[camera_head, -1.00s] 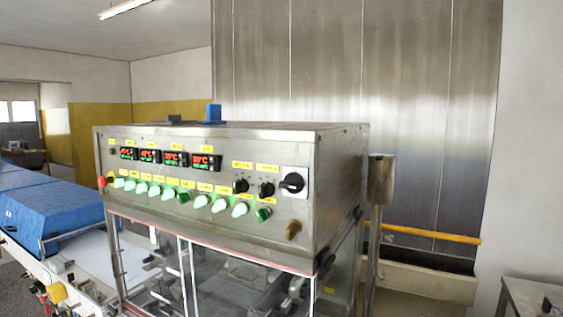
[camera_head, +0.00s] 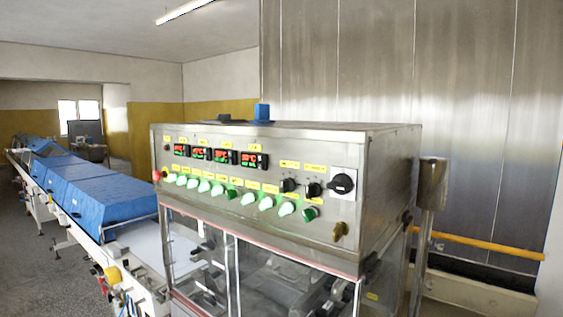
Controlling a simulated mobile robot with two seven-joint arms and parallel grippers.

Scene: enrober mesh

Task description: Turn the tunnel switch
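The steel control box (camera_head: 262,205) of the enrober fills the middle of the view. Its sloped front carries a row of several green lit switches (camera_head: 220,191) with small yellow labels above them. I cannot read the labels, so I cannot tell which one is the tunnel switch. Two black knobs (camera_head: 301,188) sit to the right of the row, and a larger black rotary switch (camera_head: 342,184) on a white plate is at the panel's right end. Red and green digital displays (camera_head: 220,155) are above. Neither gripper is in view.
A conveyor with blue covers (camera_head: 105,198) runs back to the left. Clear panels (camera_head: 270,285) enclose the machine below the box. A steel post (camera_head: 429,200) and a yellow rail (camera_head: 480,246) stand at the right. Open floor (camera_head: 45,275) lies at the left.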

